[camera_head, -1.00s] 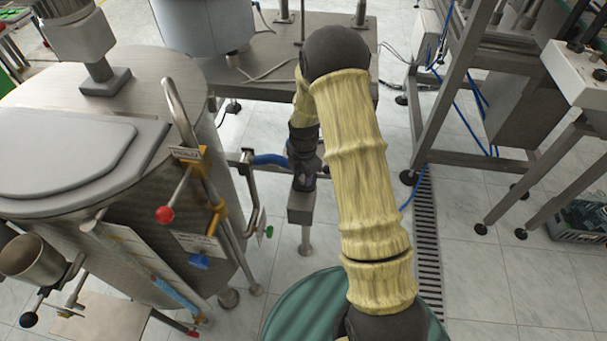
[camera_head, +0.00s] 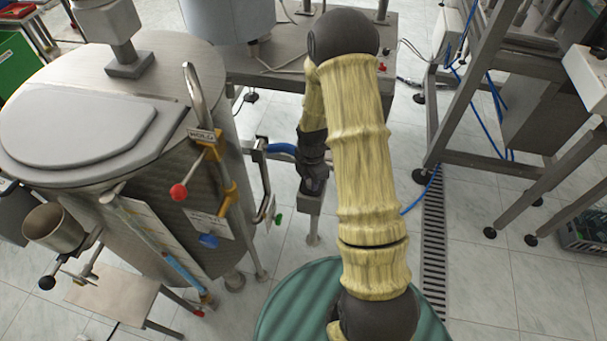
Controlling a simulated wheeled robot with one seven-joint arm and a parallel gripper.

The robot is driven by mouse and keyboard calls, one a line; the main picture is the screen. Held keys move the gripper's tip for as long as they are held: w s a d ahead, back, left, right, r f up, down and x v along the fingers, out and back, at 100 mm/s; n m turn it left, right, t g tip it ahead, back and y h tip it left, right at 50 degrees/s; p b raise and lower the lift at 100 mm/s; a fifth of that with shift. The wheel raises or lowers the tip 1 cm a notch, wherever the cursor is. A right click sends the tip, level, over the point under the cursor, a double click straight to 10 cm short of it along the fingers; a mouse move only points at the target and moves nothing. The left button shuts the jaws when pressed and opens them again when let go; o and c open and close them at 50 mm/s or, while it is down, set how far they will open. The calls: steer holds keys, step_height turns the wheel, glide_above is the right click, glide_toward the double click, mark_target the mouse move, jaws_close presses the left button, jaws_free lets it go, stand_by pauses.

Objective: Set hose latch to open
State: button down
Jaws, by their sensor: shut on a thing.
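My gripper (camera_head: 313,186) is dark and points down at the end of my yellow-sleeved arm. It is at the top of a grey square post (camera_head: 311,203), right of the steel tank. A blue hose (camera_head: 281,148) runs from the tank's side pipe to behind my gripper. The gripper is shut on a small part there, at the hose's end, apparently the hose latch. The fingers and wrist hide most of that part, so its open or closed position cannot be told.
The steel tank (camera_head: 222,125) with a grey lid stands left, with a red-knobbed lever (camera_head: 179,191) and blue-handled valve (camera_head: 208,241). A metal table (camera_head: 275,72) is behind. A metal frame (camera_head: 432,118) stands right.

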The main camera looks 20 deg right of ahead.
steer(key=shift+s+a, duration=0.1)
steer(key=shift+s, duration=0.05)
steer(key=c, duration=1.1)
jaws_free()
step_height(320, 180, up, 18)
steer(key=p, duration=0.2)
steer(key=shift+f, duration=0.25)
